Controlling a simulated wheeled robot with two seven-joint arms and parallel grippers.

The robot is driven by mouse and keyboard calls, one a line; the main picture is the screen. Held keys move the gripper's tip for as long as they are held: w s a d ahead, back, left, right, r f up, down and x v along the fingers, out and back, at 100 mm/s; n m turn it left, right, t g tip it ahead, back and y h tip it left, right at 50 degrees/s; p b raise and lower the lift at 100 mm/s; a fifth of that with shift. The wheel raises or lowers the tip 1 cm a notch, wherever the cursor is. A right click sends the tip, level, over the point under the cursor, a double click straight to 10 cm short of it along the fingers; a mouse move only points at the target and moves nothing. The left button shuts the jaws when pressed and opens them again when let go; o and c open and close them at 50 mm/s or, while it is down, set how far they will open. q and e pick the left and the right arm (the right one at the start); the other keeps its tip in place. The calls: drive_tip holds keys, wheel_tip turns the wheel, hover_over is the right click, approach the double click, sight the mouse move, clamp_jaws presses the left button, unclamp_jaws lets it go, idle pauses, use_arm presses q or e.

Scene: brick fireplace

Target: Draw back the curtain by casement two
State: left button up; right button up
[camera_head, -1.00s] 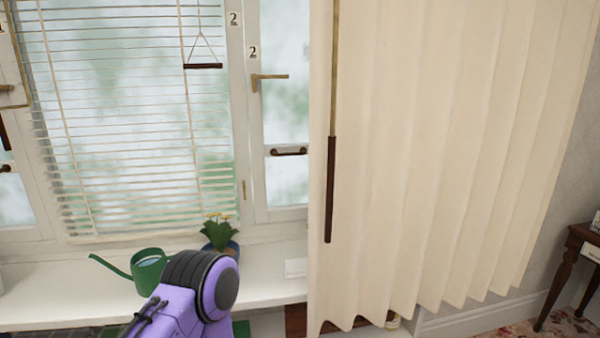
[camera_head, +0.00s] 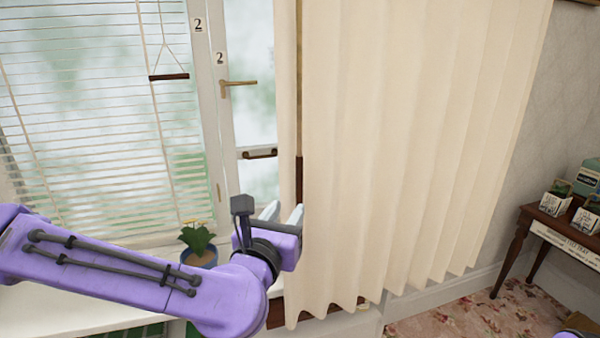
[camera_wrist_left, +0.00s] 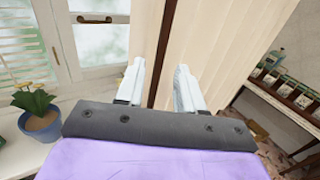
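The cream curtain (camera_head: 420,130) hangs in folds to the right of casement two (camera_head: 250,100), covering its right edge. A draw rod with a dark brown handle (camera_head: 299,178) hangs at the curtain's left edge; its lower part is hidden behind my gripper. In the left wrist view the dark handle (camera_wrist_left: 163,50) runs down between the fingers. My left gripper (camera_head: 282,212) is at the lower end of the handle, fingers pointing toward the curtain. Its fingers (camera_wrist_left: 159,68) are apart, with visible gaps beside the handle. My right gripper does not show.
A potted yellow-flowered plant (camera_head: 199,245) stands on the white sill left of my gripper. A blind with a hanging pull bar (camera_head: 169,76) covers the left window. Casement two has a brass handle (camera_head: 238,83). A wooden side table (camera_head: 560,222) with boxes stands at the right.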

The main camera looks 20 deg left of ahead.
sight(298, 195)
use_arm(q)
drive_tip(key=w+p, duration=0.5)
drive_tip(key=w, duration=0.3)
drive_tip(key=shift+w, duration=0.3)
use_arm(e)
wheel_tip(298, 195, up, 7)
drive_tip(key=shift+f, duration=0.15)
use_arm(q)
drive_tip(key=shift+s, duration=0.1)
clamp_jaws()
